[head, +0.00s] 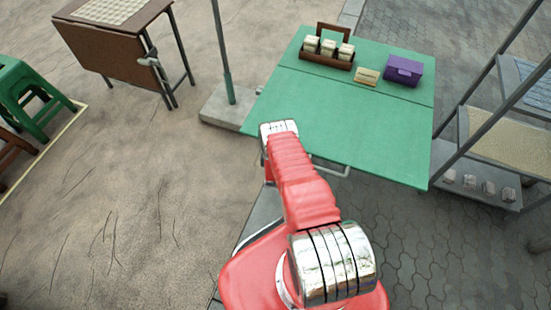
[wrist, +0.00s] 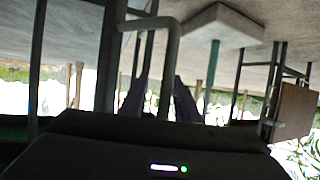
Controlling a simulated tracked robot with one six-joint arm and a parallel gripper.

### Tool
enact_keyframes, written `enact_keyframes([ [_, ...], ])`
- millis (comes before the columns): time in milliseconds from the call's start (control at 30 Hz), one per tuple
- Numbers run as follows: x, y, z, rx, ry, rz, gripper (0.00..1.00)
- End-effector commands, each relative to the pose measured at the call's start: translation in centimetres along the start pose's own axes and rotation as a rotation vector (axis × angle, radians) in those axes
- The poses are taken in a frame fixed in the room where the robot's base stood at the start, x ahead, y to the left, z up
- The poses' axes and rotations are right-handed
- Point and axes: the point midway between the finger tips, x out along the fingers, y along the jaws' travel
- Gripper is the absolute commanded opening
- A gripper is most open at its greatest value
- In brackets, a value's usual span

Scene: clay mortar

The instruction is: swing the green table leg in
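The green table (head: 350,125) stands ahead, with its flat top spread out. A grey metal bar of its leg (head: 331,169) shows just under the near edge. In the wrist view, which looks upside down, the bent grey leg bar (wrist: 170,60) runs down between the two dark fingers of my gripper (wrist: 160,82). The fingers are apart, with a visible gap on the left of the bar; contact on the right is unclear. In the head view my gripper is hidden behind my red arm.
A wooden caddy (head: 327,50), a cream block (head: 367,77) and a purple box (head: 404,70) stand on the tabletop's far part. A pole on a concrete base (head: 231,107) stands left of the table. A metal shelf (head: 490,130) is at right. A brown folding table (head: 115,50) stands at far left.

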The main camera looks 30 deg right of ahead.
Motion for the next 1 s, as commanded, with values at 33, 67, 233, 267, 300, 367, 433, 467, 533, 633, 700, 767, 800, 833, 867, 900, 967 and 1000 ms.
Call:
enact_keyframes([
  [33,-0.5,0.0,0.0,0.0,-0.002,0.0,0.29],
  [67,-0.9,0.0,0.0,0.0,-0.002,0.0,0.29],
  [233,-2.8,0.0,0.1,-0.001,-0.002,0.0,0.29],
  [267,-3.1,0.0,0.0,-0.001,-0.001,0.0,0.29],
  [300,-3.6,0.0,0.0,-0.001,-0.001,-0.001,0.29],
  [367,-4.3,0.0,0.0,0.0,0.0,-0.001,0.29],
  [433,-5.2,0.0,0.1,0.0,-0.001,0.0,0.29],
  [467,-5.6,0.0,0.1,0.0,-0.001,0.0,0.29],
  [533,-6.5,0.1,0.0,0.0,0.0,0.001,0.29],
  [633,-7.8,0.1,0.0,0.0,0.0,0.002,0.29],
  [700,-8.8,0.1,0.0,0.001,0.001,0.001,0.29],
  [767,-9.5,0.1,-0.1,0.001,0.002,0.001,0.29],
  [800,-10.0,0.1,0.0,0.0,0.001,0.001,0.29],
  [833,-10.4,0.1,0.0,0.001,0.001,0.002,0.29],
  [867,-10.7,0.1,0.0,0.001,0.002,0.002,0.29],
  [900,-11.0,0.1,0.0,0.001,0.002,0.003,0.29],
  [967,-11.4,0.2,0.0,0.002,0.003,0.003,0.29],
  [1000,-11.6,0.2,0.0,0.002,0.003,0.003,0.29],
])
